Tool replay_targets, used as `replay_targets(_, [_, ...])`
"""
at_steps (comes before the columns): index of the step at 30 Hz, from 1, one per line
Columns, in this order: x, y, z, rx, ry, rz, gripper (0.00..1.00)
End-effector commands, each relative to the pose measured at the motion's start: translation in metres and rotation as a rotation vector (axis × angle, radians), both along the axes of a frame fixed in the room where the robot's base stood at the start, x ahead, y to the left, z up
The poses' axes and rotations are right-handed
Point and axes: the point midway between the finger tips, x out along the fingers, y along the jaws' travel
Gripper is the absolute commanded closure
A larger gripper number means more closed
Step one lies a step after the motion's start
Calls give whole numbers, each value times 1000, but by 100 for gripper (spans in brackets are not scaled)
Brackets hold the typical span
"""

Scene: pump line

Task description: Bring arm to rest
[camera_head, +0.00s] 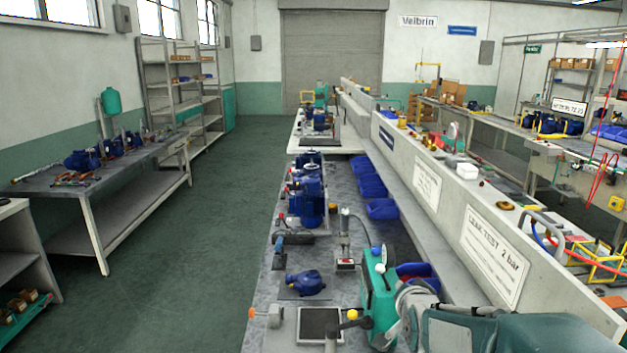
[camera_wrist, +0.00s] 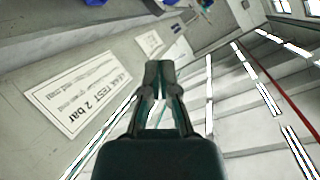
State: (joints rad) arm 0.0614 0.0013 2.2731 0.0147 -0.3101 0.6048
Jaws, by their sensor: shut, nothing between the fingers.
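My gripper (camera_wrist: 159,68) shows in the wrist view with its two fingertips together and nothing between them. Beyond it are the pale divider wall with a white "LEAK TEST 2 bar" sign (camera_wrist: 82,95) and a bright striped background. In the head view my arm, grey and dark teal, reaches in at the bottom right, over the near end of the bench; the gripper's fingers cannot be made out there.
The long bench (camera_head: 262,262) carries a blue pump part (camera_head: 306,282), a teal device (camera_head: 380,290), a black pad (camera_head: 320,324) and blue bins (camera_head: 382,208). The divider wall with its sign (camera_head: 495,252) runs along its right. The green floor (camera_head: 190,260) to the left is clear.

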Motion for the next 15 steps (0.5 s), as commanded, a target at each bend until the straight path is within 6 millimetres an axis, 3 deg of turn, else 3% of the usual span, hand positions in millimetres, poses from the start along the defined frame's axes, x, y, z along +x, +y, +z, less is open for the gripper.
replay_targets(6, [-74, 14, 18, -151, 205, 112, 100])
replay_targets(15, [-194, 28, 20, -340, 487, 315, 100])
